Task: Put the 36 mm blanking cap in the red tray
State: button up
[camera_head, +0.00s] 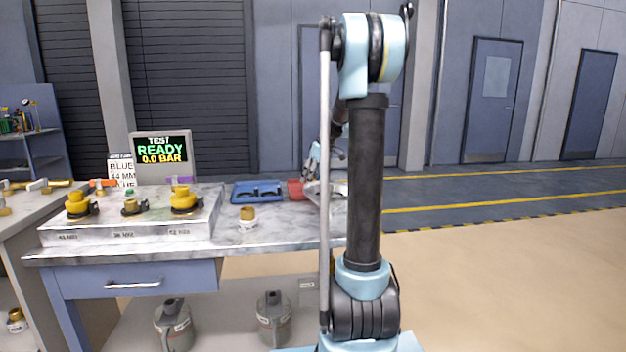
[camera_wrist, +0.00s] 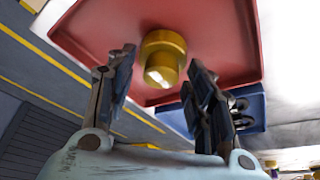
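A yellow round cap (camera_wrist: 163,57) lies over the floor of the red tray (camera_wrist: 215,35) in the wrist view; I cannot read its size. My gripper (camera_wrist: 163,60) is open, with a finger on each side of the cap and a visible gap to both. In the head view the red tray (camera_head: 295,188) stands at the bench's back right, partly hidden by my arm. Another yellow cap with a pale base (camera_head: 247,215) stands on the bench in front of the trays.
A blue tray (camera_head: 257,191) stands left of the red tray. A block (camera_head: 125,232) with several yellow-topped fittings and size labels stands left. A screen (camera_head: 163,150) reads "TEST READY 0.0 BAR". The bench front between block and right edge is mostly clear.

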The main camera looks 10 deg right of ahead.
jog(key=v, duration=1.2)
dwell(0.4)
